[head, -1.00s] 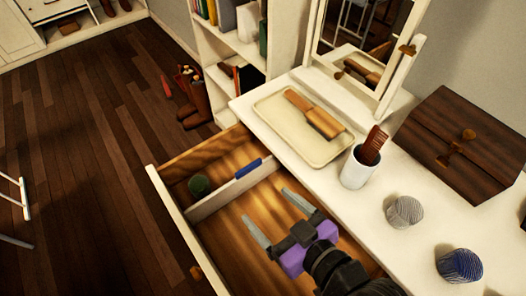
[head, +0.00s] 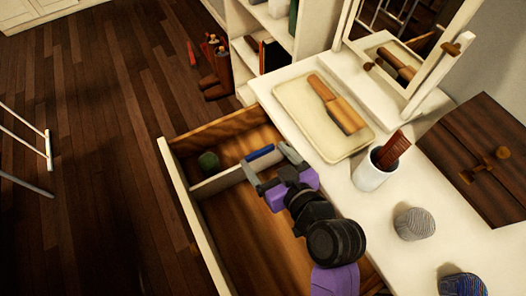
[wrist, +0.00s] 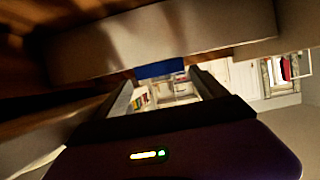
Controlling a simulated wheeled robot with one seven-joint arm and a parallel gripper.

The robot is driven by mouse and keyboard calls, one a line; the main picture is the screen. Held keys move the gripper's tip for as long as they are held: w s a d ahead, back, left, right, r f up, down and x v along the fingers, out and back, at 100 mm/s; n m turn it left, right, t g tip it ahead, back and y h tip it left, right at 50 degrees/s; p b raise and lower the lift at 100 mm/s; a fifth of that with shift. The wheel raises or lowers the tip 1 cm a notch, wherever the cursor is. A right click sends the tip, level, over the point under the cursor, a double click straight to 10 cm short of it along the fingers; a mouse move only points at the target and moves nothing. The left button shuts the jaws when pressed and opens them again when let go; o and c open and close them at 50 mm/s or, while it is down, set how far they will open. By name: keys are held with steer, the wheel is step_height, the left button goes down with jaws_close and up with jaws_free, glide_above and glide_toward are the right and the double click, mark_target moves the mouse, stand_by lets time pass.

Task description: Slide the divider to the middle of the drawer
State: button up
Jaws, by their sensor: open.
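The white divider (head: 218,182) stands upright across the open wooden drawer (head: 191,214), toward its far end. A blue tab (head: 260,153) sits on its top edge. My gripper (head: 265,160) is open at the divider, with its fingers either side of the blue tab in the head view. In the wrist view the divider (wrist: 160,38) spans the top, and the blue tab (wrist: 160,69) shows between the open fingers (wrist: 163,88). I cannot tell whether a finger touches the tab.
The near compartment's visible floor is bare. The white dresser top beside the drawer holds a tray (head: 325,150) with a brush, a white cup (head: 370,172) with a comb, a grey jar (head: 414,223) and a wooden box (head: 480,160).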

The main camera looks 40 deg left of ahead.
steer(key=shift+x, duration=1.15)
jaws_close()
steer(key=s+d+b, duration=0.1)
steer(key=s+d, duration=0.4)
steer(key=d, duration=0.7)
jaws_free()
